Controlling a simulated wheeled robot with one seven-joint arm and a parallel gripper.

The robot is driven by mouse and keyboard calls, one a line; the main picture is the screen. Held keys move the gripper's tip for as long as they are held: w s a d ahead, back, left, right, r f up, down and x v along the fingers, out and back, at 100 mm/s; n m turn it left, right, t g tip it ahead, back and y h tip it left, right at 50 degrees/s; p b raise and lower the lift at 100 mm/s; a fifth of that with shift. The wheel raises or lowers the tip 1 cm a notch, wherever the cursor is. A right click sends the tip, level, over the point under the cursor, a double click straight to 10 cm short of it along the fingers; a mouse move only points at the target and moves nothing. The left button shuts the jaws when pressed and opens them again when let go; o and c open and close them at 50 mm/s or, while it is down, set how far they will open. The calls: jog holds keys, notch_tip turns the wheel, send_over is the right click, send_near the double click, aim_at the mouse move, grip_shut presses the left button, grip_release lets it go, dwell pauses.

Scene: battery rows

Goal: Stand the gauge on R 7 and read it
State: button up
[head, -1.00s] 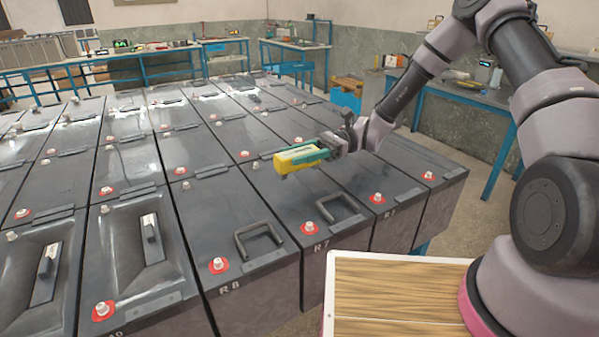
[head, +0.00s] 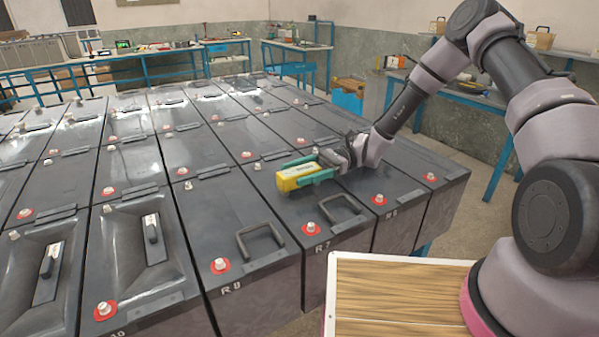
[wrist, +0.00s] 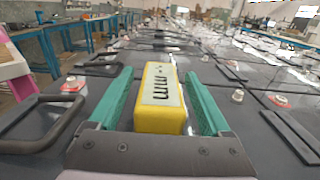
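The yellow gauge (head: 290,183) has a pale face with dark markings and lies on the top of the battery marked R 7 (head: 345,233), behind that battery's black handle. In the wrist view the gauge (wrist: 158,115) sits between my green fingers, with a narrow gap on each side; "mm" shows on its face, but I cannot make out a reading. My gripper (head: 305,173) is open around the gauge, low over the battery top. The gauge's underside is hidden, so its contact with the lid cannot be seen fully.
A battery marked R 8 (head: 228,215) stands to the left, with more rows behind. Black handles (head: 262,240) and posts with red rings (head: 220,265) rise from the lids. A wooden-topped surface (head: 400,300) is at the front. Blue benches (head: 300,45) stand behind.

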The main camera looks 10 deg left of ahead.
jog(key=shift+r, duration=0.2)
jog(key=v, duration=1.2)
jog(key=s+d+r+n+t+h, duration=0.2)
jog(key=s+d+r+t+h, duration=0.2)
jog(key=r, duration=0.6)
jog(key=s+d+r+n+t+h, duration=0.2)
jog(key=s+d+r+t+h, duration=0.2)
jog(key=s+d+r+t, duration=0.2)
jog(key=s+d+r+n+t+h, duration=0.2)
jog(key=s+d+r+t+h, duration=0.2)
jog(key=d+r, duration=0.9)
jog(key=shift+s+r+t, duration=0.9)
jog(key=shift+s+t, duration=0.2)
jog(key=shift+t, duration=0.9)
jog(key=shift+d, duration=0.1)
